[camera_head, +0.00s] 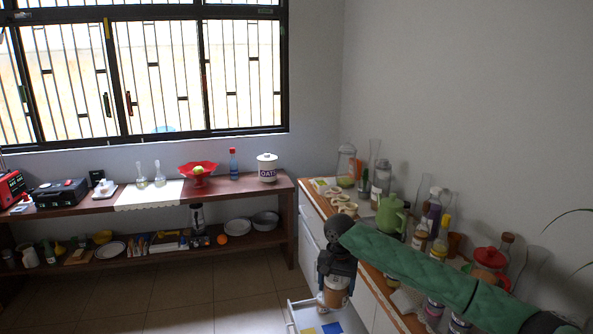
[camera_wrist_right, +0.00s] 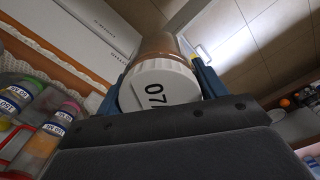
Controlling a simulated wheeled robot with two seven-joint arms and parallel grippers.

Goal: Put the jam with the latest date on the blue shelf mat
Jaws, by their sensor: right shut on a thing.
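My right gripper (camera_head: 334,292) is shut on a brown jar (camera_head: 335,296) and holds it above an open white drawer (camera_head: 293,327). In the right wrist view the jar shows a white lid (camera_wrist_right: 160,92) with "07" printed on it; the rest of the print is hidden. My right fingers (camera_wrist_right: 163,82) stand on both sides of it. A blue patch (camera_head: 309,331) and a yellow patch (camera_head: 332,328) lie in the drawer; I cannot tell if the blue one is the mat. Other labelled jars (camera_wrist_right: 17,99) stand at left in the wrist view. My left gripper is not in view.
The counter at right is crowded with a green teapot (camera_head: 390,213), a red-lidded jar (camera_head: 489,262), bottles and glassware. A wooden shelf (camera_head: 100,205) under the window holds an OATS canister (camera_head: 267,168) and a red bowl (camera_head: 198,172). The tiled floor (camera_head: 220,290) is clear.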

